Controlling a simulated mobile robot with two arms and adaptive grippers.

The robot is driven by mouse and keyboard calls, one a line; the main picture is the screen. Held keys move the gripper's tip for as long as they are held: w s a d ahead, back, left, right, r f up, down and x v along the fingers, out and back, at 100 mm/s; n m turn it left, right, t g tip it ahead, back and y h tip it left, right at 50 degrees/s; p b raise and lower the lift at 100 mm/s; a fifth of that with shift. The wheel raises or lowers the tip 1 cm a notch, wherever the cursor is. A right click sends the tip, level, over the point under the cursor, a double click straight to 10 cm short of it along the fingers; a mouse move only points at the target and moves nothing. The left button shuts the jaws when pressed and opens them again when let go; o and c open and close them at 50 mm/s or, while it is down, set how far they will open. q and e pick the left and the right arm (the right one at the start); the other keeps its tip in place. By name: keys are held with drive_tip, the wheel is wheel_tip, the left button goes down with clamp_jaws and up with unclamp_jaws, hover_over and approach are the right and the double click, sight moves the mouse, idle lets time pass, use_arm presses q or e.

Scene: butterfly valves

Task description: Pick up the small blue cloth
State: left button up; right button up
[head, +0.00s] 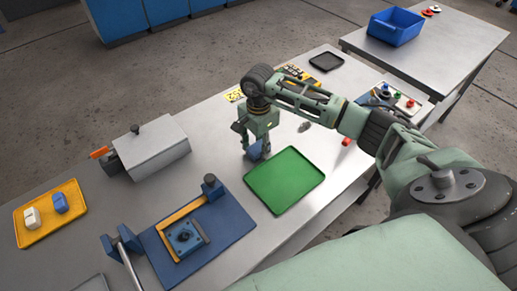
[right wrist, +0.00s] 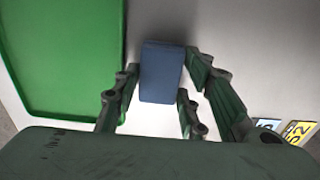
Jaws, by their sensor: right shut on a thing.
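The small blue cloth (head: 257,151) looks like a folded, block-shaped piece beside the left corner of the green tray (head: 285,180). My right gripper (head: 252,144) points down over the table and is shut on it. In the right wrist view the cloth (right wrist: 162,72) lies between the fingers of the gripper (right wrist: 160,85), with the green tray to its left. I cannot tell whether the cloth touches the table. My left gripper is not in view.
The green tray is empty. A blue fixture plate (head: 215,225), a grey box (head: 153,148) and a yellow tray (head: 42,231) with a white and a blue block stand to the left. A black tray (head: 326,61) lies behind. A blue bin (head: 396,27) stands on another table.

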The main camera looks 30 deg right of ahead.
sight(259, 146)
drive_tip(key=shift+r, duration=0.1)
drive_tip(key=shift+w+r+b, duration=0.1)
drive_tip(key=shift+r+b, duration=0.3)
drive_tip(key=shift+r, duration=0.2)
wheel_tip(259, 146, up, 3)
drive_tip(key=shift+d+f+b, duration=0.1)
drive_tip(key=shift+b, duration=0.6)
drive_tip(key=s+d+r+b, duration=0.3)
drive_tip(key=s+d+r, duration=0.3)
drive_tip(key=s, duration=0.3)
drive_tip(key=shift+d+r, duration=0.4)
drive_tip(key=shift+d, duration=0.25)
